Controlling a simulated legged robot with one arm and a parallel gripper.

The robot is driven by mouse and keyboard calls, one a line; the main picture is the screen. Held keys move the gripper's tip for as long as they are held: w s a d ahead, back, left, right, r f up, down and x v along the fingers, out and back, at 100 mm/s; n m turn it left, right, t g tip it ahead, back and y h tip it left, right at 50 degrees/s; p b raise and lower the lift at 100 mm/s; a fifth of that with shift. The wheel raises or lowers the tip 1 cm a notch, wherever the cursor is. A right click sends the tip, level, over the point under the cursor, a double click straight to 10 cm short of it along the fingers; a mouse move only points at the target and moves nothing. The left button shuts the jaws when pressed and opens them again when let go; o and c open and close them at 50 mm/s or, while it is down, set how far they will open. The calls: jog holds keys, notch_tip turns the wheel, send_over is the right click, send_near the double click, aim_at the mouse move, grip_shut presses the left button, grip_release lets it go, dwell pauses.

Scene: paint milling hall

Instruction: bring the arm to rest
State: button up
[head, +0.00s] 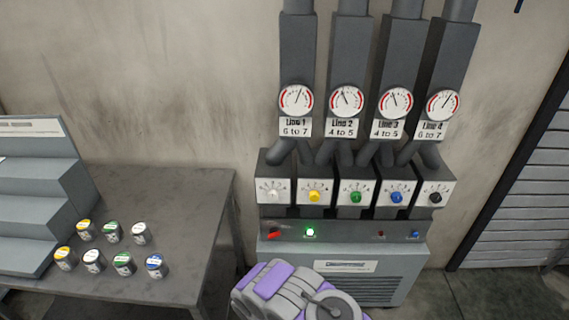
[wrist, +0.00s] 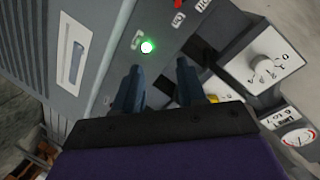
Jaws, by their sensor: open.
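My arm shows at the bottom of the head view as purple and grey links, in front of the machine's cabinet. My gripper (wrist: 157,90) shows in the wrist view with two dark fingers spread apart and nothing between them. Its fingers point toward the panel of the machine (wrist: 100,35), near a lit green button (wrist: 148,47). The same green button (head: 310,232) glows on the panel in the head view. Whether the fingertips touch the panel cannot be told. The gripper itself is hidden in the head view.
The machine has several gauges, a row of coloured knobs including a yellow one (head: 314,197), and a red switch (head: 274,234). A grey table (head: 185,195) at left holds several small cans and a stepped rack (head: 40,185). A shuttered door (head: 520,190) is at right.

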jog(key=w+d+r+g, duration=0.2)
jog(key=w+d+r, duration=0.2)
jog(key=r, duration=0.2)
jog(key=s+d+r+n+g, duration=0.1)
jog(key=s+d+r+g, duration=0.2)
jog(key=r, duration=0.5)
jog(key=s+d+r+n+g, duration=0.2)
jog(key=s+d+r+g, duration=0.15)
jog(key=r, duration=0.45)
jog(key=s+d+r+n+g, duration=0.1)
jog(key=s+r, duration=0.5)
jog(key=s, duration=0.8)
jog(key=s+d+r+n+g+y, duration=0.1)
jog(key=s+r+n+g, duration=0.3)
jog(key=s, duration=0.9)
jog(key=s+r+n+g, duration=0.2)
jog(key=s+r, duration=0.6)
jog(key=s, duration=0.6)
jog(key=shift+s+d+r+n+g+y, duration=0.3)
jog(key=shift+s+d+r+g+y, duration=0.1)
jog(key=shift+g, duration=0.25)
jog(key=shift+w, duration=0.1)
